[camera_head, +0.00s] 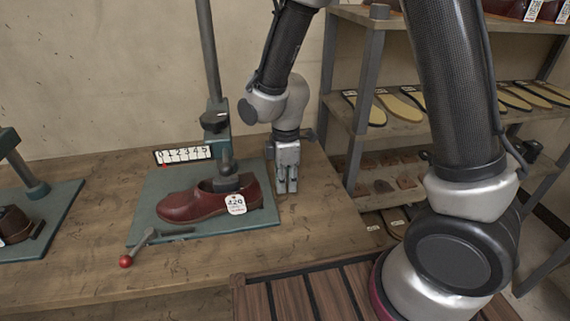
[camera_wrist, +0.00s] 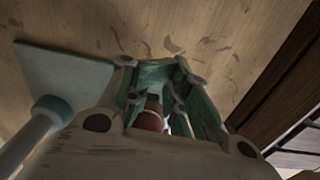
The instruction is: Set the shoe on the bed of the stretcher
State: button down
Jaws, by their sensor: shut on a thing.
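The red-brown shoe (camera_head: 188,207) is at the green bed (camera_head: 150,235) of the stretcher, toe to the left, with a white tag marked 420 at its heel end. The stretcher's post foot (camera_head: 226,183) is at the shoe's opening. I cannot tell whether the sole rests flat on the bed. My gripper (camera_head: 287,187) points down at the heel end. In the wrist view, my gripper (camera_wrist: 155,100) is shut on a red-brown part of the shoe (camera_wrist: 150,118), mostly hidden by the fingers.
A numbered scale (camera_head: 183,155) stands behind the shoe. A lever with a red knob (camera_head: 125,261) sticks out in front. Another green-based device (camera_head: 40,215) is at the left. Slatted wood (camera_head: 290,300) is at the front, and shelves with soles (camera_head: 405,125) stand at the right.

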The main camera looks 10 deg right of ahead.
jog(key=shift+a+r, duration=0.15)
jog(key=shift+a, duration=1.85)
jog(key=shift+w+a, duration=0.1)
jog(key=shift+a, duration=1.1)
jog(key=shift+d, duration=0.1)
